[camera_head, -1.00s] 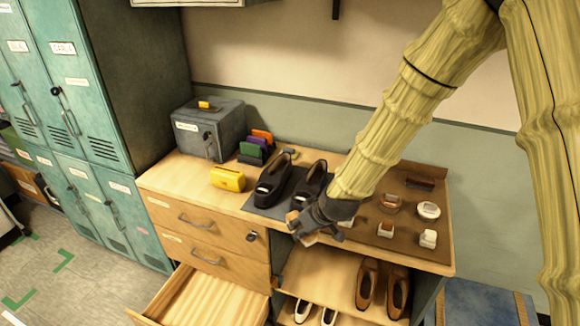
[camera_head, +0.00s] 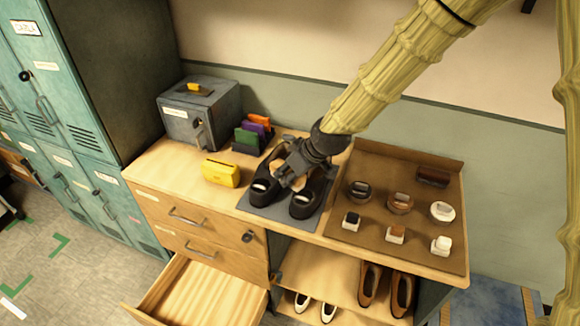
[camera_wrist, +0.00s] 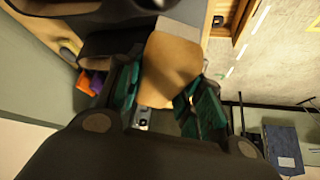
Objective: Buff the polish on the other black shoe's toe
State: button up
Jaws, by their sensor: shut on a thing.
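Two black shoes stand side by side on a grey mat (camera_head: 269,211), the left shoe (camera_head: 265,172) and the right shoe (camera_head: 313,195). Each has a pale patch on its toe. My gripper (camera_head: 285,178) is over the shoes, between the two, and hides part of both. It is shut on a tan pad (camera_head: 276,168), which also shows between the teal fingers in the wrist view (camera_wrist: 170,68). Whether the pad touches a shoe, I cannot tell. A dark shoe surface shows close by at the top left of the wrist view.
A yellow box (camera_head: 221,173) and a grey case (camera_head: 200,113) stand to the left. An open drawer (camera_head: 205,290) juts out below. Brown shoes (camera_head: 370,288) sit on the shelf.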

aim_at(289, 199)
jog(key=shift+s+f, duration=0.15)
jog(key=shift+f, duration=0.25)
jog(key=f+b, duration=0.2)
jog(key=f, duration=0.1)
jog(key=shift+w, duration=0.4)
jog(key=shift+s+f+b, duration=0.25)
jog(key=shift+f+b, duration=0.45)
jog(key=shift+f, duration=0.15)
notch_tip(289, 199, down, 2)
jog(key=shift+w+f+b, duration=0.1)
jog(key=shift+b, duration=0.4)
jog(key=shift+s+d, duration=0.35)
jog(key=shift+d, duration=0.5)
jog(key=shift+s+d, duration=0.35)
jog(key=shift+d, duration=0.5)
jog(key=shift+c, duration=0.4)
jog(key=shift+a, duration=0.35)
jog(key=shift+w+a, duration=0.3)
jog(key=shift+a, duration=0.4)
jog(key=shift+w+a, duration=0.3)
jog(key=shift+a, duration=0.4)
jog(key=shift+r+p, duration=2.55)
jog(key=shift+r, duration=1.65)
jog(key=shift+f, duration=0.15)
